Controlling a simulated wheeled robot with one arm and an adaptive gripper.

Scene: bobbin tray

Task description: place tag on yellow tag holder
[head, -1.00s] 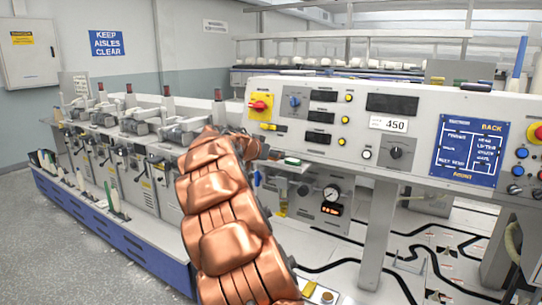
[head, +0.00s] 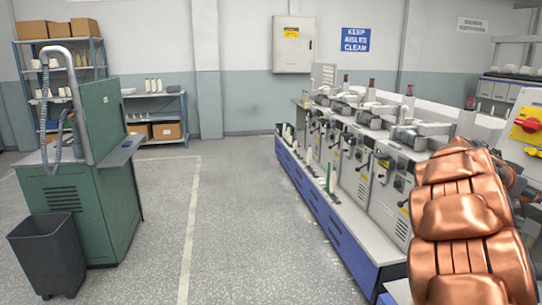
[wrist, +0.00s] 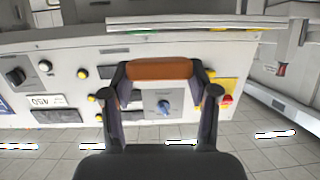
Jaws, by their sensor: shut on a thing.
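In the wrist view my gripper (wrist: 160,72) has its two dark fingers on either side of an orange-brown bar-like piece (wrist: 160,69) and is shut on it. I cannot tell for sure that this piece is the tag. The control panel (wrist: 66,75) shows upside down behind the fingers, apart from the piece. A yellow plate with a red knob (wrist: 227,99) is right of the fingers. I cannot pick out the yellow tag holder for certain. In the head view my gripper is hidden behind my copper arm.
In the head view a row of winding machines (head: 380,190) runs along the right. A green cabinet (head: 75,200) and a dark bin (head: 48,250) stand at the left, with shelves (head: 158,112) behind. The grey floor (head: 240,230) between them is clear.

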